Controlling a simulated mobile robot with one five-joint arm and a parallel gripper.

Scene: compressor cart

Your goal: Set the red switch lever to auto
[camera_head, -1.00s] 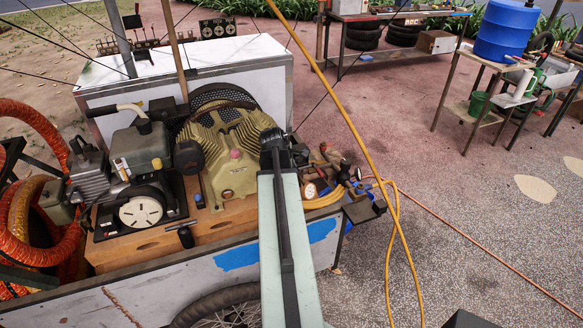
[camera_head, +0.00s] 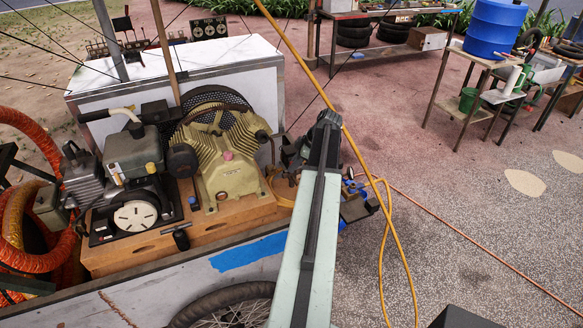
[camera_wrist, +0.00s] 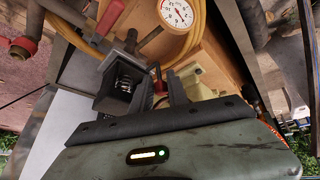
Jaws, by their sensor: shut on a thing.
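A small red piece (camera_wrist: 160,87), which looks like the red switch lever, shows low between the two dark fingers of my gripper (camera_wrist: 153,76) in the wrist view. My gripper is shut on it; the fingers hide most of it, and its setting cannot be read. A dark block (camera_wrist: 112,92) sits right beside the left finger. In the head view my arm hides the gripper and the lever, at the right end of the compressor cart (camera_head: 180,258).
A round white gauge (camera_wrist: 176,12) and a yellow hose (camera_wrist: 203,40) lie close to the gripper. The tan compressor (camera_head: 225,170) and engine (camera_head: 133,155) stand left of my arm. A yellow hose (camera_head: 367,165) crosses just right of it. Open paving lies farther right.

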